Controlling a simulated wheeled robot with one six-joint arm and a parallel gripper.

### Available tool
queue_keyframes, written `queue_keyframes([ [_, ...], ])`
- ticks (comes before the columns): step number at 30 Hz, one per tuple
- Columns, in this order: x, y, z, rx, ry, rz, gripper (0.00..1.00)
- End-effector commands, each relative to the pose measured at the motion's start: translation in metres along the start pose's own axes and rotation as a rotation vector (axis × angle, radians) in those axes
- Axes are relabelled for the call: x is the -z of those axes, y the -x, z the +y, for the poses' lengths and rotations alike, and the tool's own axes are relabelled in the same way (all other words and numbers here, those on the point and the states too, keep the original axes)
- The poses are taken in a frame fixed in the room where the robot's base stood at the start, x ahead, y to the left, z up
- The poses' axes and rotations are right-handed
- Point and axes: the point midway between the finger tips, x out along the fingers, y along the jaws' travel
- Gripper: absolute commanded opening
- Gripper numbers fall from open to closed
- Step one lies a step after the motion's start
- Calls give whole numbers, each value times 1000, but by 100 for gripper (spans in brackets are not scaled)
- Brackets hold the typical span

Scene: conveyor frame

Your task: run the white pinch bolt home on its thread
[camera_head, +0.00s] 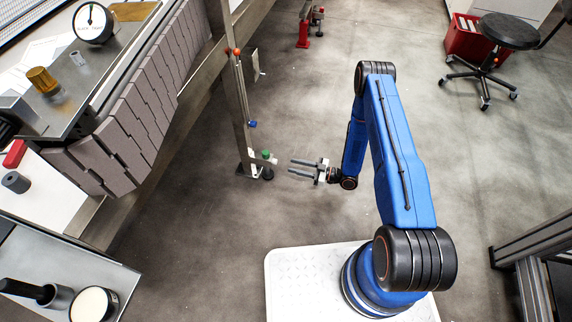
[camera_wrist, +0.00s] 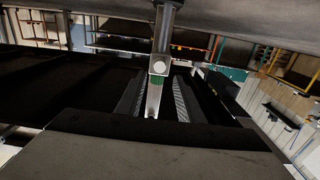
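The conveyor leg (camera_head: 238,110) stands upright left of my gripper, with a foot assembly at its lower end. A small green part (camera_head: 266,154) sits there, and it also shows in the wrist view (camera_wrist: 157,80). A small pale round piece (camera_wrist: 159,67), which looks like the white pinch bolt, is on the metal post just above the green part in the wrist view. How far it is threaded in cannot be told. My gripper (camera_head: 291,167) is open and empty, its two fingers pointing left at the foot, short of it. In the wrist view the post shows between the fingers.
A blue part (camera_head: 252,124) and orange part (camera_head: 237,51) are on the leg. A stool (camera_head: 510,31) and red crate (camera_head: 466,38) stand far right. Floor around my gripper is clear.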

Motion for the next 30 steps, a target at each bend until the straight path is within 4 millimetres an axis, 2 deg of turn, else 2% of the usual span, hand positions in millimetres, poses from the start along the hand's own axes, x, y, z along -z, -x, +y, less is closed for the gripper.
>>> queue_keyframes([
  [9, 0, -39, -1, 4, 1, -1, 34],
  [20, 0, -75, -1, 2, 1, -1, 34],
  [21, 0, -77, 0, 0, 1, -1, 32],
  [25, 0, -76, 0, -1, 0, -1, 1],
  [30, 0, -76, 0, 0, 31, -2, 0],
])
